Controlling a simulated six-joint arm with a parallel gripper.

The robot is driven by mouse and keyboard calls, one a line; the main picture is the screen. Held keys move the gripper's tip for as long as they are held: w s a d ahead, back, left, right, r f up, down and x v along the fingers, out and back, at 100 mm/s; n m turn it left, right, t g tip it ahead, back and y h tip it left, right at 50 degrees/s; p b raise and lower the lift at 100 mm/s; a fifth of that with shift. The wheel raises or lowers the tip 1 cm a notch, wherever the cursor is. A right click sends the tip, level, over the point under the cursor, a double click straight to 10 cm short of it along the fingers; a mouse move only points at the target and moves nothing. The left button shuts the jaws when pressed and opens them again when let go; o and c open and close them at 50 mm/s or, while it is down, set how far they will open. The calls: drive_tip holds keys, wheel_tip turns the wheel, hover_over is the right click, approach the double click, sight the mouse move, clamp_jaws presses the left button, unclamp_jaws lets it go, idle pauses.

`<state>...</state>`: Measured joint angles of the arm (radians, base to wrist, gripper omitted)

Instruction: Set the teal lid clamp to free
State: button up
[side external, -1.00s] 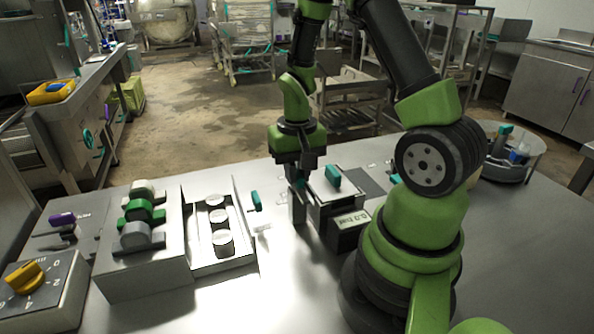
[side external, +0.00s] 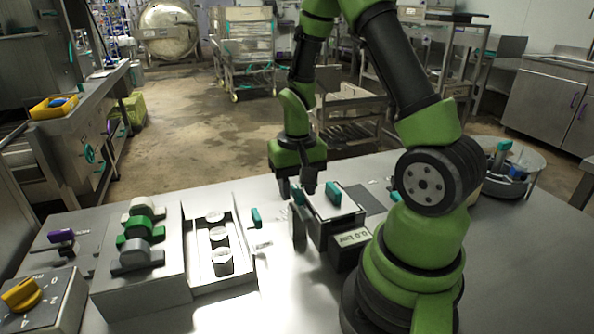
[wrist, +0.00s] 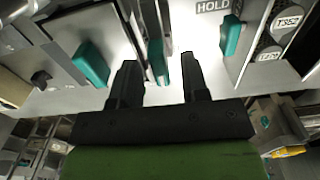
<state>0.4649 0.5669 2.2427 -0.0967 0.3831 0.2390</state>
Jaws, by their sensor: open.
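Several teal handles show, and no readable label names the lid clamp. One upright teal handle (side external: 298,194) stands on a grey post beside the display box, under my gripper (side external: 297,191). It also shows in the wrist view (wrist: 157,61), just beyond and between my fingertips (wrist: 156,72). My gripper is open and holds nothing; I cannot tell whether a finger touches the handle. Another teal handle (side external: 333,194) sits on top of the display box, and shows left of my fingers in the wrist view (wrist: 91,63). A third teal lever (side external: 256,218) stands beside the white-button tray, near a HOLD label (wrist: 212,6).
The display box (side external: 346,222) stands close to my arm. To the left are the tray with white buttons (side external: 220,268), a block with green and grey knobs (side external: 135,278) and a yellow dial (side external: 22,294). A round bin (side external: 515,178) stands right.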

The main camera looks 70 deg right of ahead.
sight(297, 190)
wheel_tip(297, 190, up, 9)
drive_tip(key=shift+r, duration=0.2)
idle(0.4)
drive_tip(key=s+a+r+n+t+y, duration=0.2)
drive_tip(key=s+a+r+n+t, duration=0.3)
drive_tip(key=a+r, duration=0.6)
drive_tip(key=s+a+t, duration=0.2)
drive_tip(key=s+a, duration=0.1)
